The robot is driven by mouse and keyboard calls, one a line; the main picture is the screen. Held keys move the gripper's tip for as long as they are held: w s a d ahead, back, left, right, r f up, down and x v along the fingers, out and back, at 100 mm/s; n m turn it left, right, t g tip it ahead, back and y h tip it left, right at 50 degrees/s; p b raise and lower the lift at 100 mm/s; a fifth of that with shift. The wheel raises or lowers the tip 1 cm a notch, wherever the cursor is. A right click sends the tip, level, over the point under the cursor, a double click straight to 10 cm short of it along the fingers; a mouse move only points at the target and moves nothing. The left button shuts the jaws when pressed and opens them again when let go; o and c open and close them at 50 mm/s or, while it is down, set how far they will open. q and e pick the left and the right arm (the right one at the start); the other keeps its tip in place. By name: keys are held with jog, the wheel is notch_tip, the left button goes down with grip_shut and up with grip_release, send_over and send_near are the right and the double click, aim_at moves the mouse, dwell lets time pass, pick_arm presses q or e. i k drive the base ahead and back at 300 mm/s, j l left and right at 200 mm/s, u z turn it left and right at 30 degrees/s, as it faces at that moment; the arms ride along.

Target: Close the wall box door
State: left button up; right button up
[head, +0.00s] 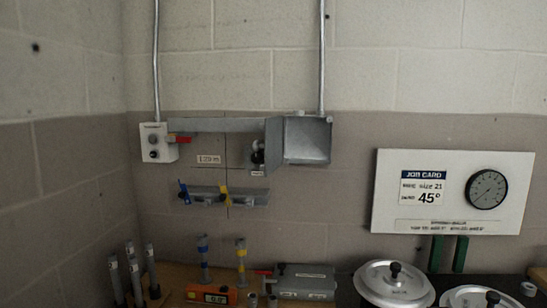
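The grey metal wall box (309,138) is on the back wall, left of the job card board, with a conduit rising from its top. Its inside faces me and looks mostly bare. The wall box door (274,147) stands open at the box's left side, jutting out from the wall and seen nearly edge-on. A dark round fitting with a lighter part shows just left of the door; I cannot tell what it is fixed to. Neither of my grippers shows in the head view.
A white switch box (157,142) with a red handle (180,140) is on the wall at left. Posts, an orange meter (211,294), a grey case (305,281) and lidded pots (395,284) crowd the bench. The job card board (452,191) is right.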

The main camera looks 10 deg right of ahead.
aim_at(272, 146)
jog(key=i+j+z, duration=0.15)
jog(key=z, duration=0.3)
jog(key=i+j+z, duration=0.2)
jog(key=z, duration=0.2)
jog(key=i+j+z, duration=0.15)
jog(key=j+z, duration=0.15)
jog(key=z, duration=0.15)
jog(key=i+j, duration=0.15)
jog(key=j, duration=0.3)
jog(key=i+j+z, duration=0.15)
jog(key=j, duration=0.25)
jog(key=i+j, duration=0.15)
jog(key=j, duration=0.3)
jog(key=i+j+z, duration=0.1)
jog(key=j, duration=0.35)
jog(key=k+l+u, duration=0.1)
jog(key=l+u, duration=0.2)
jog(key=u, duration=0.2)
jog(key=k+l+u, duration=0.15)
jog(key=u, duration=0.3)
jog(key=k+l+u, duration=0.2)
jog(key=u, duration=0.3)
